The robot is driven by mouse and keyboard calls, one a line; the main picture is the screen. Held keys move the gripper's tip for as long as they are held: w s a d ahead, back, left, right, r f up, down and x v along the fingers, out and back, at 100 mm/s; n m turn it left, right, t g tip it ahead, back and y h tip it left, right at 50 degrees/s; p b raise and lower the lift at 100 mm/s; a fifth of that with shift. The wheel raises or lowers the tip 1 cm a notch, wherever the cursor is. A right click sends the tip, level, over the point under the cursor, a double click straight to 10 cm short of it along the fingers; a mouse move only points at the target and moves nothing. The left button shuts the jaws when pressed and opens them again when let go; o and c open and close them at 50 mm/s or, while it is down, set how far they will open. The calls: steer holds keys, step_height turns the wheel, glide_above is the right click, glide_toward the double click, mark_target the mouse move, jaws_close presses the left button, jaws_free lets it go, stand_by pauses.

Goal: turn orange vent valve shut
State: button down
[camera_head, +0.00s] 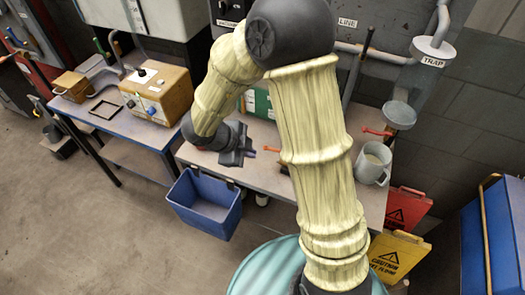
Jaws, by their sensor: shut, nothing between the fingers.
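A small orange bar-shaped handle (271,149) shows above the grey bench, between my gripper and my arm. It may be the vent valve's handle, but its body and right end are hidden behind my arm, so I cannot tell how it is turned. My gripper (251,154) is shut and empty. It is just left of the orange handle in the picture; whether they touch is too small to tell. A red-orange lever (378,132) sticks out to the right of my arm, below the pipe.
A grey mug (372,163) stands on the bench's right end. A blue bin (205,203) hangs at its front edge. A wooden instrument box (155,93) is on the left bench. Caution signs (398,256) stand at right. The floor at left is clear.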

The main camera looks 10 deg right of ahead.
steer(key=w+d+f, duration=0.5)
steer(key=d+f, duration=0.2)
steer(key=f, duration=0.2)
steer(key=shift+w, duration=0.35)
steer(key=shift+w+d+r, duration=0.1)
